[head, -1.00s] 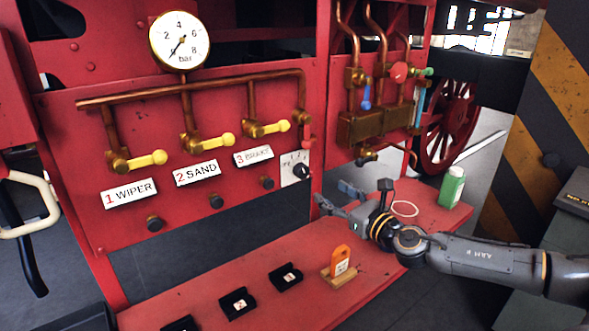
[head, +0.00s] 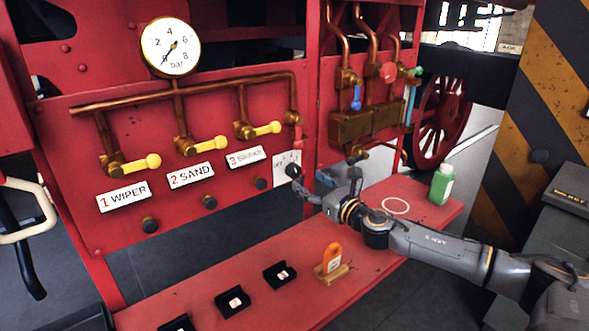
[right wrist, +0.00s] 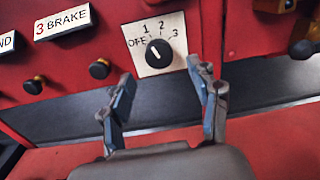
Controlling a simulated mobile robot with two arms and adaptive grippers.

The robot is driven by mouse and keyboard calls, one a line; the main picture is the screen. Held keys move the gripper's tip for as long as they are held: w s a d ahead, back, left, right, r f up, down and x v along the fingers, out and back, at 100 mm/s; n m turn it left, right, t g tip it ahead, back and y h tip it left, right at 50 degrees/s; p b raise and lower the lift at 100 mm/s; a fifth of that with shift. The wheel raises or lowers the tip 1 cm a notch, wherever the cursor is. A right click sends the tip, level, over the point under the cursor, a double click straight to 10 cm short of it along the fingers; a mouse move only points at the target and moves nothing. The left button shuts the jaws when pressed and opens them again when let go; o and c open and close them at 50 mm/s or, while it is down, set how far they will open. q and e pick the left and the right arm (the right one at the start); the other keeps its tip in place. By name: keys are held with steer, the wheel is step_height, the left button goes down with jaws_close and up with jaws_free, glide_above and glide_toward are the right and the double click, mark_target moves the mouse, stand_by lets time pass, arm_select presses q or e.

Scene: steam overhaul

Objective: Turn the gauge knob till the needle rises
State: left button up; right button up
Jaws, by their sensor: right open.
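The gauge knob (head: 292,170) is a small black round knob on a white plate marked OFF, 1, 2, 3. It also shows in the right wrist view (right wrist: 159,53), where its pale mark appears to point up-left, towards OFF. The round white bar gauge (head: 171,47) is above the pipes; its needle appears to point down-left, near 0. My right gripper (head: 322,182) is open and empty. In the right wrist view its fingers (right wrist: 163,90) are spread below the knob, apart from it, with the knob between their lines. My left gripper is out of view.
Yellow-handled valves (head: 210,145) and label plates (head: 191,175) are left of the knob. The red shelf (head: 375,235) below carries black holders (head: 232,302), an orange tag on a stand (head: 333,258) and a green bottle (head: 442,185). Copper pipework (head: 365,125) stands to the right.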

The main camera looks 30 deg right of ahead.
mark_target(296, 173)
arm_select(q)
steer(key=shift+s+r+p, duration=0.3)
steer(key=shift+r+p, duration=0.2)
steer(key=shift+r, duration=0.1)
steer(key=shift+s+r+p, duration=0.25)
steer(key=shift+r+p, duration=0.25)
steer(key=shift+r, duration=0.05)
arm_select(e)
steer(key=w, duration=0.7)
steer(key=shift+w+a, duration=0.2)
steer(key=shift+a, duration=0.05)
steer(key=c, duration=1.2)
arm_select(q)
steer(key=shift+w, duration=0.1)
arm_select(e)
steer(key=shift+o, duration=0.2)
